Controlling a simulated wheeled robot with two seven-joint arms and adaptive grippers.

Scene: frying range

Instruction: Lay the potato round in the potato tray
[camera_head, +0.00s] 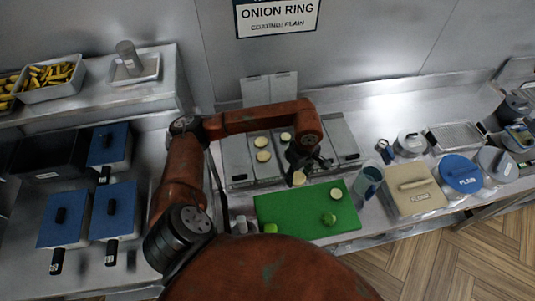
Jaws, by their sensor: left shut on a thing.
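My left gripper (301,170) reaches over the counter from the left and is shut on a pale potato round (299,179). It holds the round near the front edge of the metal trays (237,160), just behind the green board. Several pale rounds (263,156) lie in the middle of these trays; which tray is the potato one cannot be told. The gripper hides part of the trays. My right gripper is not in view.
On the green board (290,211) lie a pale round (336,194) and a green piece (329,219). A cup (368,181) and a beige lidded box (413,189) stand to its right. Blue-lidded containers (114,209) stand at left.

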